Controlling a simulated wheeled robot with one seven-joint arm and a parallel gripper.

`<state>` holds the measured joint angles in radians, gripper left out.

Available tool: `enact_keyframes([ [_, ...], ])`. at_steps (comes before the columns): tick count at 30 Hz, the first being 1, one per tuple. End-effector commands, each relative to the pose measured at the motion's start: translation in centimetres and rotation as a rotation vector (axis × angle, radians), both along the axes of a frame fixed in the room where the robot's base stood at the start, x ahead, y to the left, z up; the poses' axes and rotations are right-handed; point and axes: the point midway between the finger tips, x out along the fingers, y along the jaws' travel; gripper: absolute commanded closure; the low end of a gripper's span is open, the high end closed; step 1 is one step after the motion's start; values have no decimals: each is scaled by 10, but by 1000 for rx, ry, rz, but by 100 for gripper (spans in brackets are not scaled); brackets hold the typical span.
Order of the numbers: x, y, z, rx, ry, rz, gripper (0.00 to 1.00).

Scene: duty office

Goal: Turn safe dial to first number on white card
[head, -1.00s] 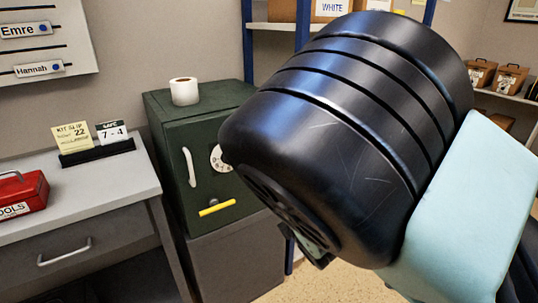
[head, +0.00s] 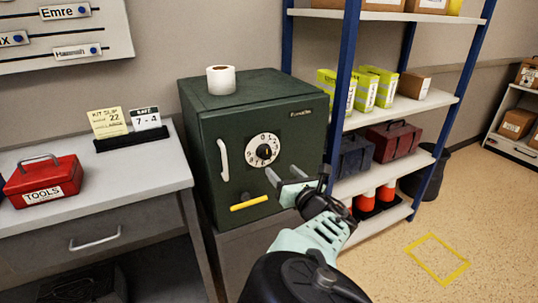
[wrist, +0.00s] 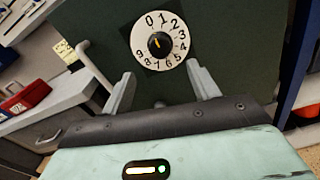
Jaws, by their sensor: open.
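The dark green safe (head: 215,130) stands with its front facing me. Its round white dial (head: 277,141) has a black knob (head: 263,151). The dial also shows in the wrist view (wrist: 142,43), where a small yellow mark on the knob points up, roughly toward the 0. The white card (head: 146,118) stands on the desk left of the safe and reads "SAFE 7 - 4". My gripper (head: 281,170) is open and empty, in front of the safe, below and right of the dial in the head view. In the wrist view (wrist: 160,72) its fingers straddle the space just below the dial, apparently not touching it.
A pale handle (head: 223,160) and a yellow bar (head: 249,202) sit on the safe door. A paper roll (head: 221,80) stands on top. A yellow slip (head: 108,122) and red toolbox (head: 43,181) are on the desk. Blue-posted shelves (head: 347,90) stand close at right.

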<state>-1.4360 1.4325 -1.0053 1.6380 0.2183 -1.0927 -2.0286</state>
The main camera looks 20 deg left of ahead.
Motion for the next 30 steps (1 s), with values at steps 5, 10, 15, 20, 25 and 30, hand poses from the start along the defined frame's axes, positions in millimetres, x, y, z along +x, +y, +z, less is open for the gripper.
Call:
enact_keyframes([
  [5, 21, 24, 1, 2, 0, 1, 40],
  [10, 39, 44, 0, 2, 1, 0, 40],
  [15, 53, 61, 0, 1, 1, -1, 40],
  [20, 62, 71, 0, 1, 2, -1, 40],
  [25, 66, 76, 0, 0, 3, -3, 40],
  [30, 66, 76, -1, 0, 2, -2, 40],
])
